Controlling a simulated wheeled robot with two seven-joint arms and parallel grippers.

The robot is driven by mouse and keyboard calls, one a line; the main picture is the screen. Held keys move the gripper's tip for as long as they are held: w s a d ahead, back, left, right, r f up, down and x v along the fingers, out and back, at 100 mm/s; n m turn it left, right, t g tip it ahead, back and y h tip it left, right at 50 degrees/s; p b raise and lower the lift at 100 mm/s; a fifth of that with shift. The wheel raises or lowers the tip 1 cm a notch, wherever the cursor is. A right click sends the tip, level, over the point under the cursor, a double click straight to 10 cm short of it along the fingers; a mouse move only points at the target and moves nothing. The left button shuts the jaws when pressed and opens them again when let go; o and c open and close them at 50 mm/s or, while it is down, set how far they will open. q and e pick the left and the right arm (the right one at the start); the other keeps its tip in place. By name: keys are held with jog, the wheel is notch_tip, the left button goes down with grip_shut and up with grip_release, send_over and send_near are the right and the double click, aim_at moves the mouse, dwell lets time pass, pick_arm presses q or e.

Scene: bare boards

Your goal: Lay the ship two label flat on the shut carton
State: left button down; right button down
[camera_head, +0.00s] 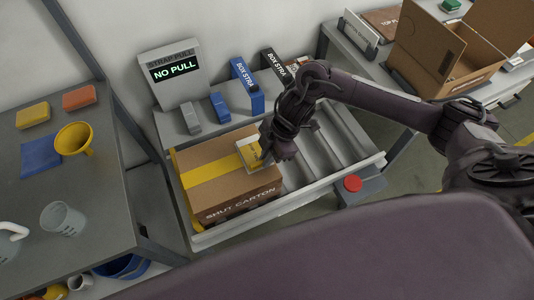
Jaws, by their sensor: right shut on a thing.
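The shut carton (215,198) is a brown box marked "SHUT CARTON", with a yellow band across its top. It sits at the left of a grey tray-like bench with ridges. My right gripper (264,158) is over the carton's right part, shut on a small yellow and white label (247,148). The label is partly hidden by the gripper, and its print is too small to read. I cannot tell whether it touches the carton top. My left gripper is not in view.
A red button (352,183) is at the bench's right front. A yellow funnel (74,138) is on the left table. An open carton (440,55) stands at the right.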

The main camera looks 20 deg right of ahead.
jog(key=shift+f, duration=0.4)
dwell(0.3)
jog(key=c, duration=1.5)
grip_release()
jog(key=shift+o, duration=0.2)
jog(key=b+v, duration=0.1)
jog(key=v, duration=0.7)
jog(key=p+v, duration=0.1)
jog(key=v, duration=0.6)
jog(key=shift+r, duration=0.3)
jog(key=shift+d, duration=0.15)
